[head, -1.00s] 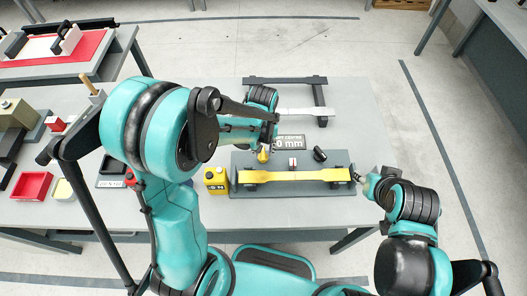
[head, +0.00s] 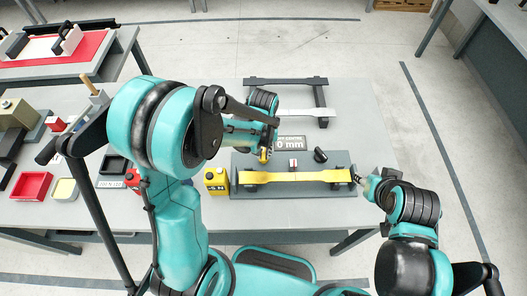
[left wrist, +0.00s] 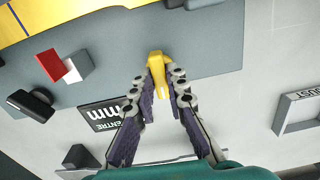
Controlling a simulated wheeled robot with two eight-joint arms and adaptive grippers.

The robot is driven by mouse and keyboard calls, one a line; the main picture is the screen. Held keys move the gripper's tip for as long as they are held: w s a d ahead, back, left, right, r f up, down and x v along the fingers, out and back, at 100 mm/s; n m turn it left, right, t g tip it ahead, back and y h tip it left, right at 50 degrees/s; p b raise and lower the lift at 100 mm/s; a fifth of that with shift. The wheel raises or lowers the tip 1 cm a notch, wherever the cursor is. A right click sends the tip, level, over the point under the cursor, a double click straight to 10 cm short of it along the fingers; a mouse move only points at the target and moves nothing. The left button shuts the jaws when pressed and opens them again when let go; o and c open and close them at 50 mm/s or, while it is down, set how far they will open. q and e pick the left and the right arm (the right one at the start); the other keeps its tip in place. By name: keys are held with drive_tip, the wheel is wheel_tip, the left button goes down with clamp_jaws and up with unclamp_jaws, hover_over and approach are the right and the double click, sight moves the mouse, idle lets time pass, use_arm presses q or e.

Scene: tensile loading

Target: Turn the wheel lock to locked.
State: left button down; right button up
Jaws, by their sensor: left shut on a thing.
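The likely wheel lock is a small yellow lever (head: 264,156), on the back left part of the grey fixture base (head: 345,160). In the left wrist view the yellow lever (left wrist: 157,68) stands between the fingertips of my left gripper (left wrist: 160,82), which is shut on it. In the head view my left gripper (head: 267,146) reaches it from behind and partly hides it. I cannot read whether the lever stands at locked. My right gripper (head: 364,180) is at the right end of the fixture; its fingers are too small to tell.
A yellow bar (head: 295,177) lies along the fixture. A red and white block (head: 293,163) and a black knob (head: 320,155) stand close to the lever. A sign (head: 290,142) lies behind. A yellow box (head: 216,180) stands left of the fixture.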

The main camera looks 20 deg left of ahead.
sight(263, 154)
use_arm(q)
drive_tip(key=m+b, duration=0.1)
drive_tip(key=m, duration=0.2)
drive_tip(key=m+b, duration=0.1)
drive_tip(key=m, duration=0.4)
drive_tip(key=m+b, duration=0.1)
drive_tip(key=m, duration=0.3)
drive_tip(key=shift+m, duration=2.4)
drive_tip(key=c, duration=1.5)
unclamp_jaws()
drive_tip(key=shift+c, duration=0.2)
wheel_tip(263, 154, up, 12)
